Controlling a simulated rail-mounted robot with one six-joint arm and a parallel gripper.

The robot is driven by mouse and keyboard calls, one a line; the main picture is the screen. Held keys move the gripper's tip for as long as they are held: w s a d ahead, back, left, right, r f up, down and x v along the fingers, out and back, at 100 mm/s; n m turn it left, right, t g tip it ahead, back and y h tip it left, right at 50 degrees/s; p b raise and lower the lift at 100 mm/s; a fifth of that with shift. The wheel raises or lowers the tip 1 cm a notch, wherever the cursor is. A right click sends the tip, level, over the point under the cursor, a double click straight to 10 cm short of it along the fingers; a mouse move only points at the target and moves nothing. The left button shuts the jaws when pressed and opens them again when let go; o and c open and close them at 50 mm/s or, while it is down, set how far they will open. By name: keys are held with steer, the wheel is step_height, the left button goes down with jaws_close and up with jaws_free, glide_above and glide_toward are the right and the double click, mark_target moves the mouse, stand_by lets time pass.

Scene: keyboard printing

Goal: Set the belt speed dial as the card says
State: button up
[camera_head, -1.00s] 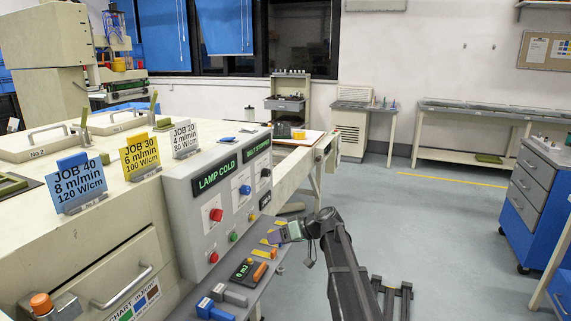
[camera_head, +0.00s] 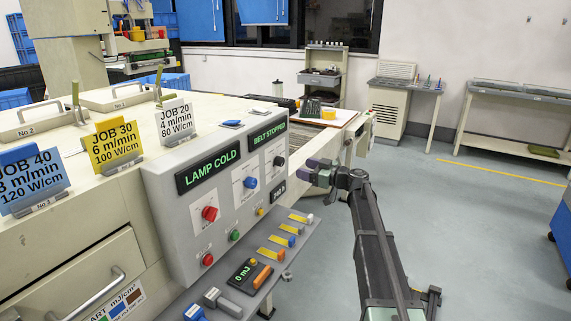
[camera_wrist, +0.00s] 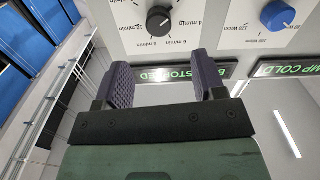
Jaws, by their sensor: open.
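The belt speed dial is a small black knob (camera_head: 279,161) under the "BELT STOPPED" display on the grey control panel. In the wrist view the black knob (camera_wrist: 160,20) has m/min marks around it; I cannot clearly tell its setting. My gripper (camera_head: 312,172) is open and empty, just right of the panel at about the knob's height. In the wrist view the knob is ahead, roughly between the fingers of my gripper (camera_wrist: 163,65), and apart from them. The cards read JOB 40, 8 m/min (camera_head: 30,180); JOB 30, 6 m/min (camera_head: 116,143); JOB 20, 4 m/min (camera_head: 174,122).
A blue lamp dial (camera_head: 250,182) with W/cm marks sits left of the black knob; it also shows in the wrist view (camera_wrist: 277,16). A red knob (camera_head: 209,213) and several buttons are lower. A shelf of small coloured tools (camera_head: 285,240) lies below.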

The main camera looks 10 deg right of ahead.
mark_target(283, 162)
steer(key=x, duration=0.8)
steer(key=shift+w+a, duration=0.2)
steer(key=shift+w, duration=0.1)
steer(key=c, duration=0.9)
